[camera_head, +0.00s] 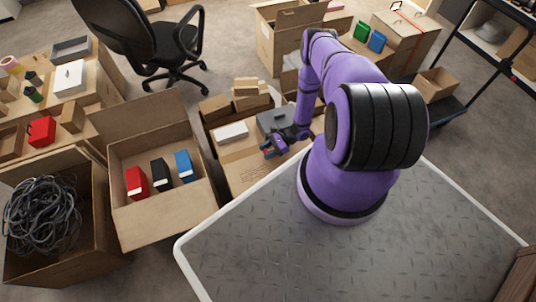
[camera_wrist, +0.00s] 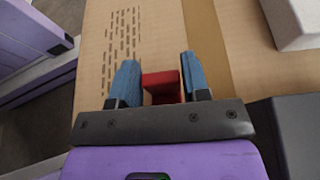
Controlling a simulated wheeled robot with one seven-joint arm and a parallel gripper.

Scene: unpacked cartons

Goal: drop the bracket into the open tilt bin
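The red bracket (camera_wrist: 161,80) sits between the two blue fingertips of my gripper (camera_wrist: 158,84) in the wrist view. It spans the gap and seems to touch both fingers, so my gripper looks shut on it. Brown carton top shows behind it. In the head view my gripper (camera_head: 270,148) is low over the closed carton, and the bracket is too small to make out there. A dark grey bin (camera_head: 277,118) stands on that carton just behind my gripper, and looks like the tilt bin. A dark grey surface (camera_wrist: 297,135), probably the bin, shows at lower right in the wrist view.
A white box (camera_head: 231,132) lies on the same carton (camera_head: 245,172), left of the bin. An open carton (camera_head: 160,229) with red, black and blue boxes stands to the left. A cable-filled carton (camera_head: 98,235) is farther left. An office chair (camera_head: 170,50) stands behind.

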